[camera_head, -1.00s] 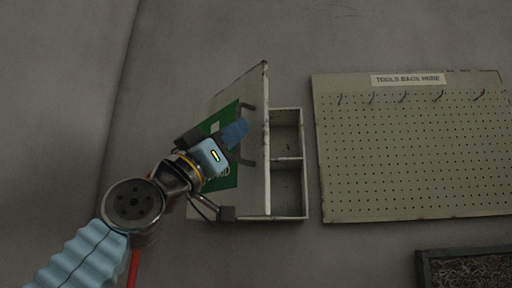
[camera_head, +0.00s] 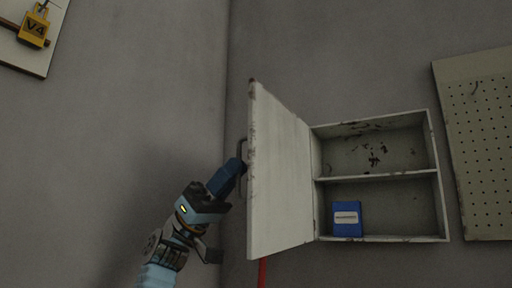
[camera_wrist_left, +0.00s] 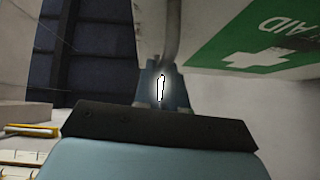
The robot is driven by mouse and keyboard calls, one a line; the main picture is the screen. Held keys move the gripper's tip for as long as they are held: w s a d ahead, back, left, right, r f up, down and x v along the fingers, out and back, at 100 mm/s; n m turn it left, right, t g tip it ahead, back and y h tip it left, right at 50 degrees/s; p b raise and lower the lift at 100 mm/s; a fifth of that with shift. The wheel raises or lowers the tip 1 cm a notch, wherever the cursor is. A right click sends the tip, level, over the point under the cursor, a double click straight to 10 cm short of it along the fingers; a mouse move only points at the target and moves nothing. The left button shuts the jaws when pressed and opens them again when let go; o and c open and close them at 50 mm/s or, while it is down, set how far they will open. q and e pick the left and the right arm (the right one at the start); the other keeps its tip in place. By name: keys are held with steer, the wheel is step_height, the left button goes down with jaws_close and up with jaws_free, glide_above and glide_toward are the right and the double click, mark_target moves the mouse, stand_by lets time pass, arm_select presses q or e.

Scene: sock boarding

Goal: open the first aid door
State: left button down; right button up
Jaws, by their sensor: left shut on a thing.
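The first aid cabinet (camera_head: 433,150) hangs on the wall with its white door (camera_head: 280,175) swung wide open to the left, its plain inner face toward me. My left gripper (camera_head: 240,166) is at the door's outer side, shut on the door handle (camera_head: 242,150), a dark bar that shows partly past the door's left edge. In the left wrist view the handle (camera_wrist_left: 171,35) runs down between the fingers, beside the green first aid sign (camera_wrist_left: 265,45) on the door's front. My right gripper is not in view.
A blue box (camera_head: 346,219) stands on the cabinet's lower shelf; the upper shelf is empty. A pegboard (camera_head: 485,140) is on the wall to the right. A red pipe (camera_head: 262,271) runs below the door.

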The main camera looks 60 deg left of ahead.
arm_select(q)
steer(key=shift+s+a+r+t+y+p, duration=0.1)
steer(key=shift+s+a+t+y+p, duration=0.1)
steer(key=shift+a+p, duration=0.35)
steer(key=shift+s+a+t+y+p, duration=0.1)
steer(key=shift+s+a+t+p, duration=0.1)
steer(key=shift+a, duration=0.6)
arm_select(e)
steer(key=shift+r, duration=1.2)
arm_select(q)
steer(key=shift+w, duration=0.1)
steer(key=c, duration=1.2)
jaws_free()
steer(key=shift+w+d, duration=0.1)
steer(key=shift+w, duration=0.15)
steer(key=shift+s, duration=0.1)
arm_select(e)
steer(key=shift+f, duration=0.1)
arm_select(q)
steer(key=b+v, duration=0.1)
steer(key=v, duration=1.3)
steer(key=shift+b, duration=0.35)
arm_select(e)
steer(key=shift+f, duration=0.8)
